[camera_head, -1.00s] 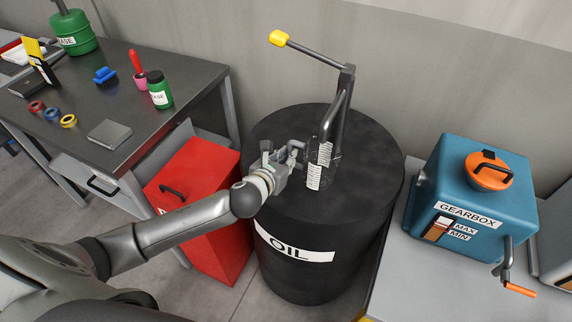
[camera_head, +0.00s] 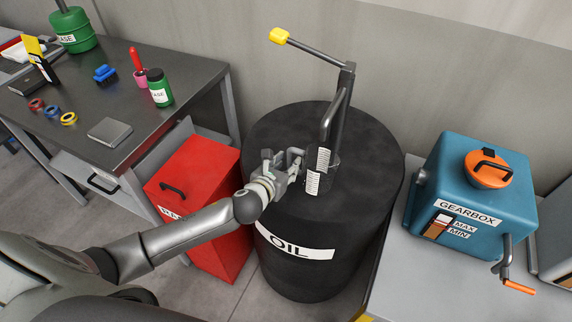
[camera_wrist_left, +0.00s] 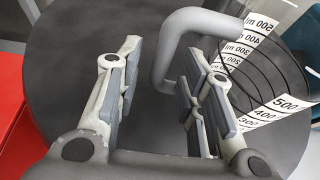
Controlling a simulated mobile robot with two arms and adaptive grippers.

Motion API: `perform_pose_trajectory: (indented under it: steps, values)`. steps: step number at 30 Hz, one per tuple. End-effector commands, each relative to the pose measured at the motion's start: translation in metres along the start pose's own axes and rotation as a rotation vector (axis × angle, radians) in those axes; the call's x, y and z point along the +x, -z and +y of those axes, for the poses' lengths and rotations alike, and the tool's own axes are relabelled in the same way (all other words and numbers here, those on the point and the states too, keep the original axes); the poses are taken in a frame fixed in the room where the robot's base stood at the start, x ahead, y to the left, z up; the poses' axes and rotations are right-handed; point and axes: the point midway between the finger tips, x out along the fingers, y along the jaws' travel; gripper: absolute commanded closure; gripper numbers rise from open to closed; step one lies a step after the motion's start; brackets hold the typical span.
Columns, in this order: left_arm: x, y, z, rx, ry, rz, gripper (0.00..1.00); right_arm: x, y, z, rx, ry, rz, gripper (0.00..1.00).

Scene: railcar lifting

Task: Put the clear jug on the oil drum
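The clear jug (camera_head: 322,176), with white measuring scales, stands upright on the black top of the oil drum (camera_head: 370,225), close to the pump's spout. In the left wrist view the jug (camera_wrist_left: 262,60) is at the upper right, and its grey handle loop reaches between my fingers. My left gripper (camera_head: 290,160) is just left of the jug, at its handle. In the left wrist view the left gripper (camera_wrist_left: 162,55) has its fingers spread apart, with gaps beside the handle. The drum top (camera_wrist_left: 75,45) lies below. My right gripper is not in view.
A hand pump (camera_head: 346,100) with a yellow-tipped lever rises behind the jug. A red box (camera_head: 205,195) stands left of the drum, beside a dark workbench (camera_head: 120,85). A blue gearbox (camera_head: 470,200) stands on the grey bench at right. The drum's right side is clear.

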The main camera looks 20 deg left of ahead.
Motion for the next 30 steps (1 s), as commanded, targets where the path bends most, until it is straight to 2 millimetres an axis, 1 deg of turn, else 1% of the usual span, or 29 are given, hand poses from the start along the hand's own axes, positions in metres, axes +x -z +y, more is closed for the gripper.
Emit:
perform_pose_trajectory:
  steps: [5,8,11,18,21,24,27,30]
  values:
    - [-0.003,-0.003,0.000,0.001,0.000,0.000,0.65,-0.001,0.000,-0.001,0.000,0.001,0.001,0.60]
    - [-0.012,-0.001,0.001,0.002,0.001,0.001,0.65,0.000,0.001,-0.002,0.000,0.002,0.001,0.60]
    - [-0.027,-0.001,0.000,0.003,0.002,0.000,0.65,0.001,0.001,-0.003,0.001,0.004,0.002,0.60]
    - [-0.074,0.000,0.000,0.002,0.002,0.001,0.65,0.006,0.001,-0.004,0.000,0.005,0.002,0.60]
    - [-0.091,-0.001,0.000,0.002,0.002,0.001,0.65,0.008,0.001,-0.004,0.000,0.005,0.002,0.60]
    - [-0.105,-0.001,0.000,0.002,0.000,0.001,0.65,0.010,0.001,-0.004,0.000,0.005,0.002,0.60]
    - [-0.115,-0.001,0.000,0.001,0.000,0.000,0.65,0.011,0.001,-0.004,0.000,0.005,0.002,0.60]
    - [-0.119,-0.002,0.000,0.000,-0.001,-0.001,0.65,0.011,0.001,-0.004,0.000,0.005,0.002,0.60]
